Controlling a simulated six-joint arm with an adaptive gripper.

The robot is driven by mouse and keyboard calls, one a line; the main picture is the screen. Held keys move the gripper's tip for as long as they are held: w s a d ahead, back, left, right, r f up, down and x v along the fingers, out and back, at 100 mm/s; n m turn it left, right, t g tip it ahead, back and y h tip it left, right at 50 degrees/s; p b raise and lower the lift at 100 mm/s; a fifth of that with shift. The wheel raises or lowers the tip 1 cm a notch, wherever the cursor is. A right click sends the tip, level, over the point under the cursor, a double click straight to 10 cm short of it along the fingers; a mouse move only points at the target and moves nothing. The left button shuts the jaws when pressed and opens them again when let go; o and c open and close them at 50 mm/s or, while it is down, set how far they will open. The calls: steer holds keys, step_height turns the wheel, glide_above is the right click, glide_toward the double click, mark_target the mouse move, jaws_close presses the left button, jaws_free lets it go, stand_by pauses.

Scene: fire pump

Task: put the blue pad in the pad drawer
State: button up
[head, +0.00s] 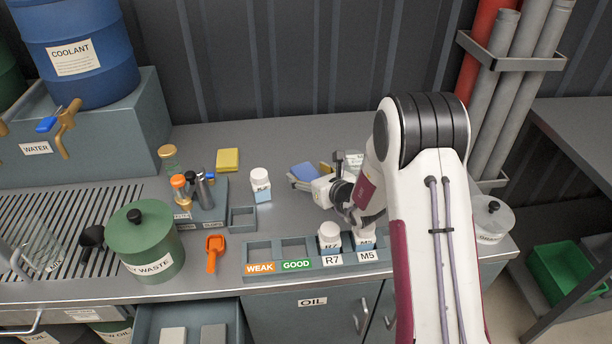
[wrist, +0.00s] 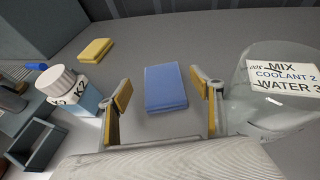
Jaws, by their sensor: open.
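The blue pad (wrist: 165,88) lies flat on the bench, between and slightly beyond my open fingers in the wrist view. In the head view the blue pad (head: 304,171) is partly hidden by my gripper (head: 312,177). In the wrist view, my gripper (wrist: 161,92) has one finger on each side of the pad, with gaps showing and nothing held. An open drawer (head: 238,322) at the bottom of the head view holds light and dark grey blocks; no label on it shows.
A white-capped bottle (wrist: 70,90) stands left of my gripper; a clear MIX vessel (wrist: 255,95) stands close on the right. A yellow pad (wrist: 95,50) lies farther back. A labelled rack (head: 268,268), an orange scoop (head: 212,252) and a green waste can (head: 150,250) line the bench front.

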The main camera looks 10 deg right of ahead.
mark_target(301, 167)
steer(key=shift+x, duration=2.35)
steer(key=shift+w+r, duration=0.1)
steer(key=shift+r, duration=0.1)
steer(key=c, duration=1.1)
steer(key=shift+r, duration=0.1)
steer(key=shift+r, duration=4.9)
steer(key=shift+d, duration=0.15)
